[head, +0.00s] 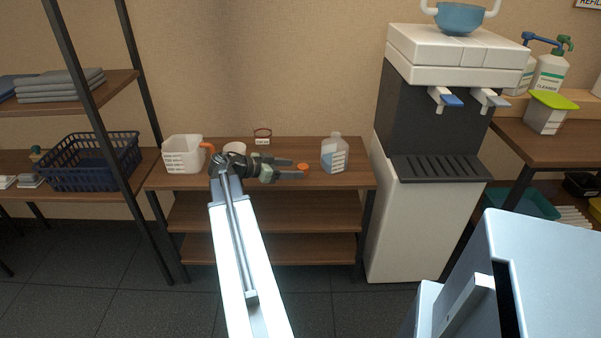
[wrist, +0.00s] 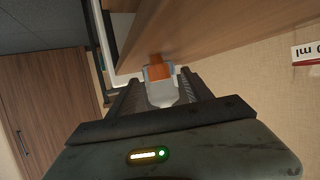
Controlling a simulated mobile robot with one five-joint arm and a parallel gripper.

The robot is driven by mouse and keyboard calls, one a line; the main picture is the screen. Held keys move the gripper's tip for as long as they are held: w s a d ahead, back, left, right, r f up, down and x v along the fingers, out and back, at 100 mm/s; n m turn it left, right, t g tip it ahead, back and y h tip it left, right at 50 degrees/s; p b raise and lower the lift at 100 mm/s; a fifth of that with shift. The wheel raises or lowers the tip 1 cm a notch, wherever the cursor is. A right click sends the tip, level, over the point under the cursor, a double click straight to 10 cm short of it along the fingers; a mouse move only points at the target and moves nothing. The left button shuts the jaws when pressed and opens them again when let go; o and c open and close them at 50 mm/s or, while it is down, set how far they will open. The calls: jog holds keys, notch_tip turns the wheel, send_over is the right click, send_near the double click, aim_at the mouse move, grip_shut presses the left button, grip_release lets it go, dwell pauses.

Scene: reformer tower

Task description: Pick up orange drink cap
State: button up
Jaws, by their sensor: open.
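The orange drink cap (head: 303,167) sits on the wooden table at the fingertips of my gripper (head: 292,170). In the wrist view the cap (wrist: 159,71) shows between and beyond the two fingers of my gripper (wrist: 163,88), overlapping a pale bottle behind it. My gripper is open, reaching low over the tabletop from the left. No contact between the fingers and the cap can be made out.
The clear bottle (head: 334,154) stands on the table (head: 355,177) just right of the cap. A white jug (head: 183,155) and a small white cup (head: 235,148) stand left. A small tag (head: 262,140) is behind. A drink dispenser (head: 425,220) stands right of the table.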

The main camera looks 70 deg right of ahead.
aim_at(309, 174)
jog(key=b+x, duration=0.2)
jog(key=x, duration=0.5)
jog(key=shift+s+d, duration=0.25)
jog(key=shift+r, duration=0.1)
grip_shut()
